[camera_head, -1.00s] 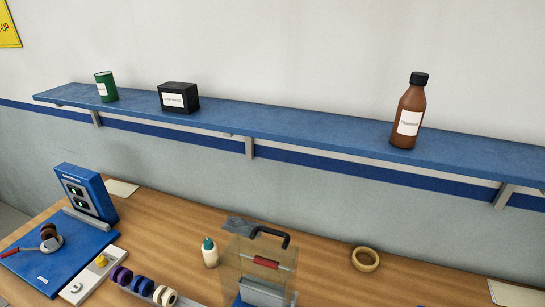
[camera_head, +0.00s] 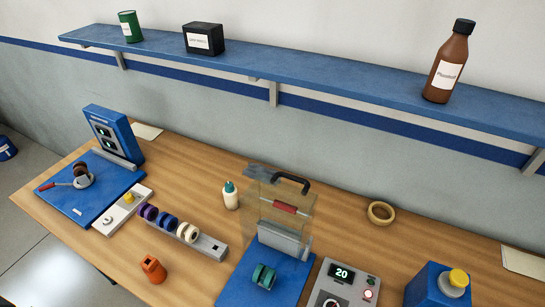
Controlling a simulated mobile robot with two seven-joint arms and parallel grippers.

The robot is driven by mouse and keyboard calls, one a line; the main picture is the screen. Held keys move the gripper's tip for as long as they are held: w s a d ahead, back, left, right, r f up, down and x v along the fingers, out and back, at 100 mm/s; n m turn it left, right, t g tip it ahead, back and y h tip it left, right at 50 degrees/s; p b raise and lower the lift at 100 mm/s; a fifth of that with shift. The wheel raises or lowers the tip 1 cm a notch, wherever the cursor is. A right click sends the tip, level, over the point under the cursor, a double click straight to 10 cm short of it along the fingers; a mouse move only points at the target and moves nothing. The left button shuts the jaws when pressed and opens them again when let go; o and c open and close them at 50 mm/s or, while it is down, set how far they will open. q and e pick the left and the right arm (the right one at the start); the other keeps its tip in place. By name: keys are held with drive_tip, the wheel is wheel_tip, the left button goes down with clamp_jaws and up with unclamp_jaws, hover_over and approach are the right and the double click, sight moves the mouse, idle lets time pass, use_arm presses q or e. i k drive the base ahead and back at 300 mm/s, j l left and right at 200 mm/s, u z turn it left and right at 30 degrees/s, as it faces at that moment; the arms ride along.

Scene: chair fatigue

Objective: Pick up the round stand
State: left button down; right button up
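A small round grey piece (camera_head: 83,181) on the left blue mat (camera_head: 62,205) looks most like a round stand, but I cannot tell for certain. A dark brown rounded piece (camera_head: 81,169) sits on or against it. A red-handled tool (camera_head: 50,186) lies at its left and seems to touch it. A teal spool-like piece (camera_head: 263,276) stands on the middle blue mat (camera_head: 235,288), in front of a clear guard with a black handle (camera_head: 291,181). Neither of my grippers shows in the head view.
A blue box with displays (camera_head: 113,134) stands behind the left mat. A grey rack (camera_head: 208,246) holds several coloured rollers. An orange piece (camera_head: 153,269), white bottle (camera_head: 231,196), tape ring (camera_head: 380,213), control box (camera_head: 342,285) and blue box with yellow knob (camera_head: 438,287) stand on the wooden table (camera_head: 190,200).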

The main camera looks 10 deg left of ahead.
sight(156, 271)
drive_tip(key=u, duration=1.4)
